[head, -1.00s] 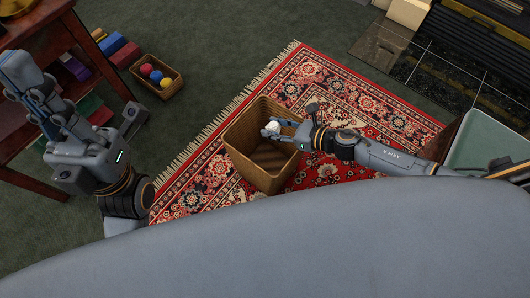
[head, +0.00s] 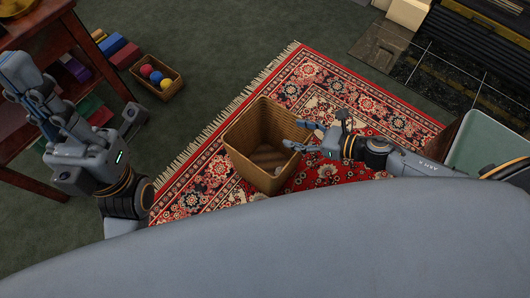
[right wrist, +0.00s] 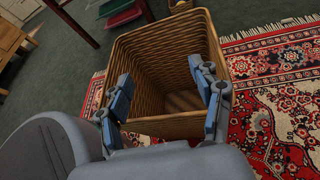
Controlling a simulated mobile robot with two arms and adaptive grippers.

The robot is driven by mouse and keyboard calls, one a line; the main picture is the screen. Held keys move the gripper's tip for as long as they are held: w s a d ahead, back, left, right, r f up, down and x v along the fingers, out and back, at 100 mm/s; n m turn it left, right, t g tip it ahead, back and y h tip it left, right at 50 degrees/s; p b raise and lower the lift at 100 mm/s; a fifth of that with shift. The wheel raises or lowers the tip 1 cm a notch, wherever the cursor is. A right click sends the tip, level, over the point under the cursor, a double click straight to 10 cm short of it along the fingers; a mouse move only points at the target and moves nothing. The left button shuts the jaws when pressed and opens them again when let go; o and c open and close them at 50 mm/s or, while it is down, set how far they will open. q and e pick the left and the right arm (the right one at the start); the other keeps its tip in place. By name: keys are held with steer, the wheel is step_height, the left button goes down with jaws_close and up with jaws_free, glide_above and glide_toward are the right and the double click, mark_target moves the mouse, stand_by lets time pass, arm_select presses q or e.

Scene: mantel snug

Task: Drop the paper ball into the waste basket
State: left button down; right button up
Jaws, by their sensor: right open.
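The waste basket (head: 241,157) is a square woven wicker basket standing upright on the red patterned rug; it also shows in the right wrist view (right wrist: 160,48). My right gripper (head: 297,135) is open and empty at the basket's right rim. In the right wrist view my open fingers (right wrist: 160,95) spread in front of the basket's mouth. My left gripper (head: 78,100) is open and empty at the left, away from the basket.
A small wicker tray (head: 173,88) with several coloured balls sits on the carpet at upper left. A wooden shelf table (head: 35,30) stands at the left. A green-lined bin (head: 480,140) is at the right, near the hearth (head: 440,70).

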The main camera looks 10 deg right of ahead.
steer(key=shift+v, duration=2.1)
